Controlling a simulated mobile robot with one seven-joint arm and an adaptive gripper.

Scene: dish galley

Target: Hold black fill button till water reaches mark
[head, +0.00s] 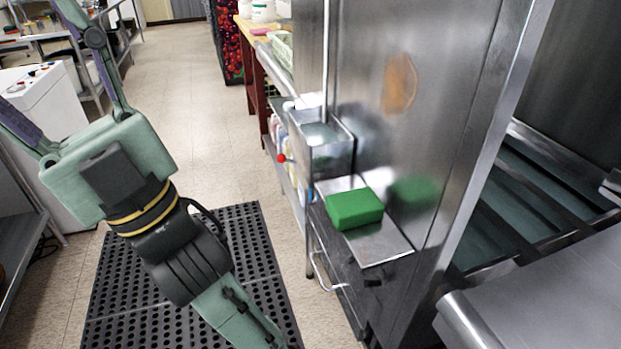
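My gripper (105,165) is close in the left foreground, pointing to the upper left. Its two fingers are spread apart with nothing visible between them; their tips are cut off by the frame edges. A small box-like tank (327,152) with clear-looking walls stands against the steel panel, right of my gripper and well apart from it. I cannot make out a water level or a mark on it. A small dark piece (373,283) sits below the steel shelf; I cannot tell whether it is the fill button.
A green block (354,208) lies on the steel shelf (385,250) beside the steel panel (410,120). A black perforated mat (262,262) covers the floor. Bottles stand on a lower shelf. A white machine (45,100) is at left. The aisle behind is clear.

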